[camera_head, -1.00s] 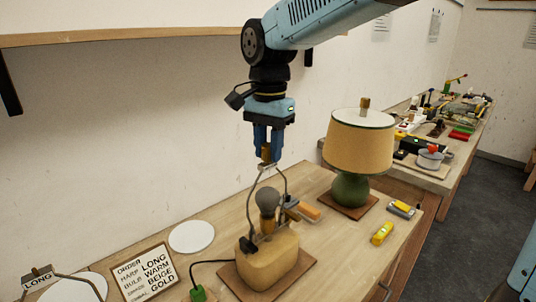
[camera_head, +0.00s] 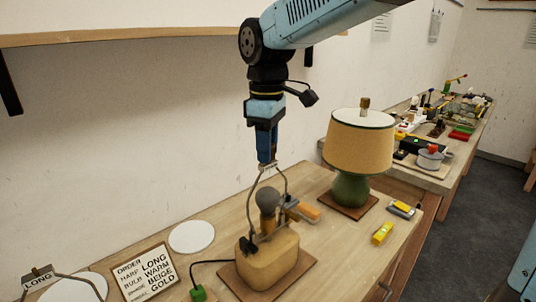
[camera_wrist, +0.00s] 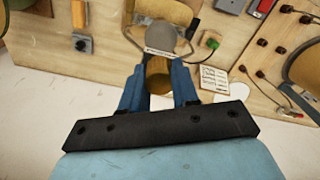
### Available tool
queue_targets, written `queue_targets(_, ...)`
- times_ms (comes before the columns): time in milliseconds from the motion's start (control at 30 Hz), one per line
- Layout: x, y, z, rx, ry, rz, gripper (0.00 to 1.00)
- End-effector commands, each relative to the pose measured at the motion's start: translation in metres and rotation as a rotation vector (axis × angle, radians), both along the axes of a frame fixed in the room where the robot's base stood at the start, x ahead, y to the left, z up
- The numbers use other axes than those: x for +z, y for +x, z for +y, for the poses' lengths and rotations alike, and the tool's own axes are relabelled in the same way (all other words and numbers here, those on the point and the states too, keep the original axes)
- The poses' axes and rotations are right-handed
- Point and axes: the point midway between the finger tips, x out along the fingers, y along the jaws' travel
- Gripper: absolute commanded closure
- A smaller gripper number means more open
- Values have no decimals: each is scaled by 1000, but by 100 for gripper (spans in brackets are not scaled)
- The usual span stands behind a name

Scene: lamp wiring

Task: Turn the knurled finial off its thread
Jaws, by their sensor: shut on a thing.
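My gripper (camera_head: 266,153) points straight down at the top of the wire harp (camera_head: 284,181) on the beige lamp base (camera_head: 268,262). In the wrist view, its blue fingers (camera_wrist: 160,84) are shut on the brass finial (camera_wrist: 158,73), one on each side. The finial is at the harp's top; I cannot tell whether it still sits on the thread. In the head view the fingers hide the finial. The grey bulb (camera_head: 268,201) stands inside the harp.
A finished-looking lamp with a tan shade (camera_head: 358,148) stands to the right. An order card (camera_head: 146,275) and a white disc (camera_head: 192,237) lie at left. A yellow block (camera_head: 382,233) and an orange-handled tool (camera_head: 305,211) lie on the bench.

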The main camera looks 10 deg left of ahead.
Motion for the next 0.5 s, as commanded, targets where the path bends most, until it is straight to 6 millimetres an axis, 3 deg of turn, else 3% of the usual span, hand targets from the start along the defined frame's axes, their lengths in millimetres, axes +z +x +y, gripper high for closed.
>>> queue_targets(200,0,0,0,325,2,-3,100)
queue_targets(500,3,0,0,313,2,-3,100)
